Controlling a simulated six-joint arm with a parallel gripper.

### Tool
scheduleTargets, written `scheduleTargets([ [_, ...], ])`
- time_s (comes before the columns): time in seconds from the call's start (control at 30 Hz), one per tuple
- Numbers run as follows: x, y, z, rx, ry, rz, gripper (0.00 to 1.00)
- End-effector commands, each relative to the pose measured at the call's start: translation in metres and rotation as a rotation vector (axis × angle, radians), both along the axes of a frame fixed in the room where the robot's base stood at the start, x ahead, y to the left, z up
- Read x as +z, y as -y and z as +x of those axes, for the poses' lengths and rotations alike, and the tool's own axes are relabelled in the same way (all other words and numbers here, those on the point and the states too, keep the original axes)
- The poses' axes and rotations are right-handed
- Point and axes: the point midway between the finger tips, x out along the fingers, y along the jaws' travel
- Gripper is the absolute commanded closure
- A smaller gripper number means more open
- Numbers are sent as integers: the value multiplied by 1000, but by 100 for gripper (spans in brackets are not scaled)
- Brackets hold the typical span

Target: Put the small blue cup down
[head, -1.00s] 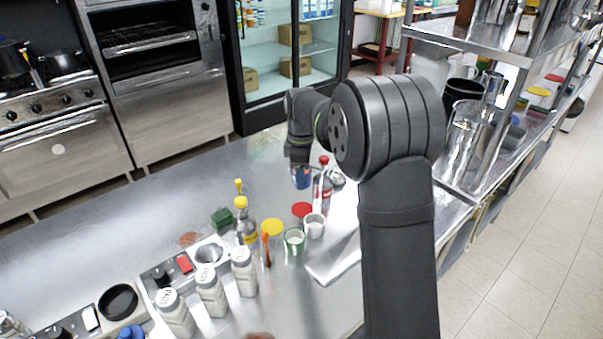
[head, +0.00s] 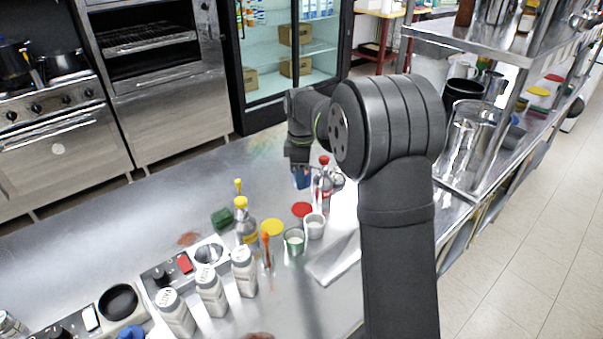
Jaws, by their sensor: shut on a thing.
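The small blue cup (head: 302,181) shows just below my gripper (head: 300,168), beside a bottle with a red cap (head: 323,183). My gripper is shut on the cup. The fingertips are small and partly hidden by the arm's dark wrist. I cannot tell whether the cup's base touches the steel counter (head: 170,210) or hangs a little above it.
Yellow-capped bottles (head: 245,222) and several white shakers (head: 211,291) stand left.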

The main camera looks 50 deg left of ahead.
Motion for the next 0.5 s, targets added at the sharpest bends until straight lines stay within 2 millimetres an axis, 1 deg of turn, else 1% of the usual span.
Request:
scheduleTargets([
  [0.23,0,0,0,0,0,0,79],
  [0.33,1,4,2,-11,-1,1,79],
  [0.43,5,17,8,-43,-1,5,79],
  [0.5,8,31,14,-79,-2,8,79],
])
